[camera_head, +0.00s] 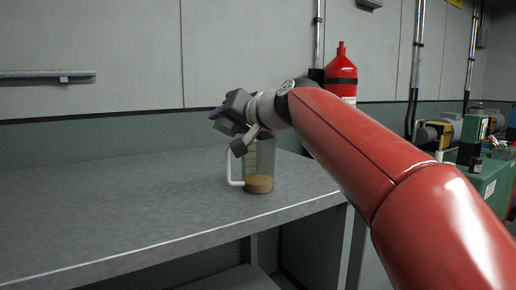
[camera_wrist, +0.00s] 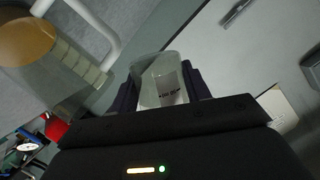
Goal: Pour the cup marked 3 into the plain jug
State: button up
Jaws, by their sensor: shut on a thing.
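A clear jug (camera_head: 259,183) with a white handle (camera_head: 235,170) stands upright on the grey table, with brown contents in its bottom. In the wrist view the jug (camera_wrist: 72,62) is at the upper left, its brown contents and graduation marks showing. My gripper (camera_head: 230,130) is over the jug's top, on its handle side, and tilted. In the wrist view its dark fingers are shut on a translucent cup (camera_wrist: 158,82) with small dark marks, too unclear to read. I cannot make out the cup clearly in the head view, nor whether it touches the jug or pours.
The grey table (camera_head: 110,210) is clear to the left of the jug. Its front edge runs below the jug. A red extinguisher (camera_head: 341,76) is by the wall behind my arm. Green equipment (camera_head: 490,178) stands at the right.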

aim_at(217, 130)
jog(key=s+a+f+n+b, duration=0.1)
jog(key=s+a+f+n+t+h+b, duration=0.1)
jog(key=n, duration=0.1)
jog(key=shift+a+f, duration=0.1)
jog(key=r+n+p, duration=0.1)
jog(key=r+p, duration=0.1)
jog(key=r, duration=0.1)
jog(key=a+r+n+p, duration=0.1)
jog(key=r+p, duration=0.1)
jog(key=shift+s+r+n+t, duration=0.25)
jog(key=shift+s+n+t, duration=0.05)
jog(key=shift+s+t, duration=0.1)
dwell(0.5)
